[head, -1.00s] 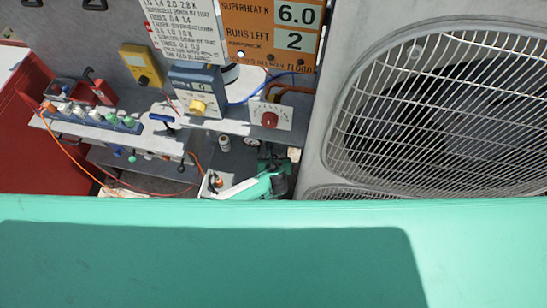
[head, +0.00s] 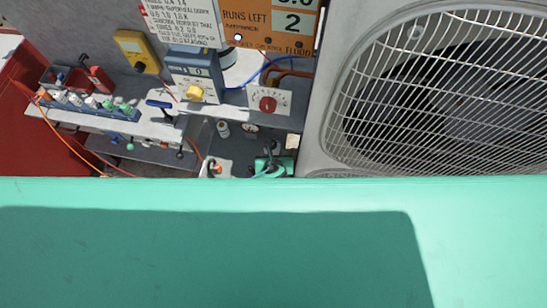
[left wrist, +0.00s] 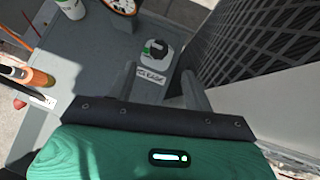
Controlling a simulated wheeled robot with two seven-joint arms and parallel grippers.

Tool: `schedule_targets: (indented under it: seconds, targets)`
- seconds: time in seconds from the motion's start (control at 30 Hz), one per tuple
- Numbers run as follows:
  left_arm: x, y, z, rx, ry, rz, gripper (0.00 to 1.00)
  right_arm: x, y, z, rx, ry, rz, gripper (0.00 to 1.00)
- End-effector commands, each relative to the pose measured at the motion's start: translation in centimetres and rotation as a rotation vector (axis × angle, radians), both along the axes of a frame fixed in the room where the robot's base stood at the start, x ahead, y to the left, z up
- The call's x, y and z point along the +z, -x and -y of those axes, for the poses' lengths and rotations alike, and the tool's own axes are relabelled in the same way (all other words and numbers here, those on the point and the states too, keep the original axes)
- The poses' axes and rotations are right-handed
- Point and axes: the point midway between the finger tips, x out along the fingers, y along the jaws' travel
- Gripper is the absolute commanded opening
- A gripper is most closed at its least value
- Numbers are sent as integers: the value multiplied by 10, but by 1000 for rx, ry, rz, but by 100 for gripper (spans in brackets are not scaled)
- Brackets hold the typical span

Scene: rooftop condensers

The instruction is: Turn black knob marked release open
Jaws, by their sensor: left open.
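The black knob (left wrist: 157,47) sits on a pale round base on a grey surface, upper middle of the left wrist view. A small bright green mark shows at its left side. A white label (left wrist: 150,77) in front of it is partly legible, ending like "EASE". My left gripper (left wrist: 158,75) is open and empty, its two grey fingers pointing toward the knob with the label between them. The knob looks beyond the fingertips, with no visible contact. In the head view, part of my green left gripper (head: 268,167) shows above the green edge; I cannot make out the knob clearly there. My right gripper is not in view.
A condenser with a wire fan guard (head: 440,95) stands close on the right. An orange-tipped tool (left wrist: 28,75) lies left in the wrist view.

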Motion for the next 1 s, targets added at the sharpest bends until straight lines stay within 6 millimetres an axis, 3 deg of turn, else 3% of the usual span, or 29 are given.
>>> schedule_targets:
  seconds: [0.3,1.0]
  targets:
    - [21,22,1,1,-1,-1,52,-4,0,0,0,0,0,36]
    - [23,23,1,0,-1,0,52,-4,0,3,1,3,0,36]
